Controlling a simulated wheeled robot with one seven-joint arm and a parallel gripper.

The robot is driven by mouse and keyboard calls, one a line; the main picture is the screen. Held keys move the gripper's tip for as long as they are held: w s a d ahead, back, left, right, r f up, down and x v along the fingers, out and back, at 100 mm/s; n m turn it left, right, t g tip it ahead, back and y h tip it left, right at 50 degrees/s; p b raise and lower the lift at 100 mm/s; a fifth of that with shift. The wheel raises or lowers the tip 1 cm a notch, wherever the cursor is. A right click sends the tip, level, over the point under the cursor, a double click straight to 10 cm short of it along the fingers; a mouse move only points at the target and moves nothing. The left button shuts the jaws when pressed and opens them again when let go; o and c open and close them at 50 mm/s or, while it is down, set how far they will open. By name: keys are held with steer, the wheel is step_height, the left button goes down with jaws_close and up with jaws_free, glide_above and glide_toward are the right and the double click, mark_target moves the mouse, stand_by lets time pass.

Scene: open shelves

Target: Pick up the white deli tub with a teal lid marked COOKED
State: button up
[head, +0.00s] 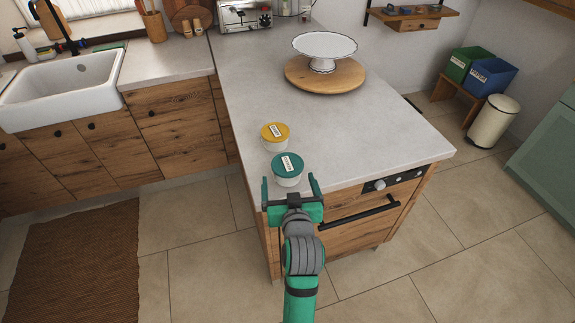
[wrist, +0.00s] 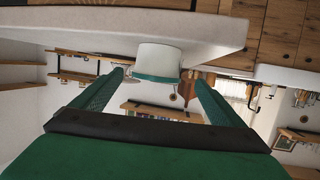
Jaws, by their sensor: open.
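The white deli tub with a teal lid (head: 287,172) stands upright on the counter near its front left corner. Its lid carries a white label whose text is too small to read surely. My gripper (head: 290,182) is open and empty at the counter edge, pointing at this tub, with one finger to each side of its line. In the wrist view, which is upside down, the tub (wrist: 158,61) hangs centred just beyond the open fingers (wrist: 158,82). I cannot tell whether the fingertips overlap its sides.
A similar tub with a yellow lid (head: 275,133) stands just behind the teal one. A white cake stand (head: 324,46) on a round wooden board (head: 346,79) stands farther back. The counter (head: 395,135) to the right of the tubs is clear.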

mark_target(288, 170)
steer(key=x, duration=0.3)
steer(key=r+x, duration=0.1)
steer(key=x, duration=0.1)
steer(key=shift+w+d, duration=0.1)
steer(key=shift+w, duration=0.5)
steer(key=shift+x, duration=2.85)
steer(key=shift+d, duration=0.15)
steer(key=c, duration=1.2)
steer(key=shift+r, duration=0.15)
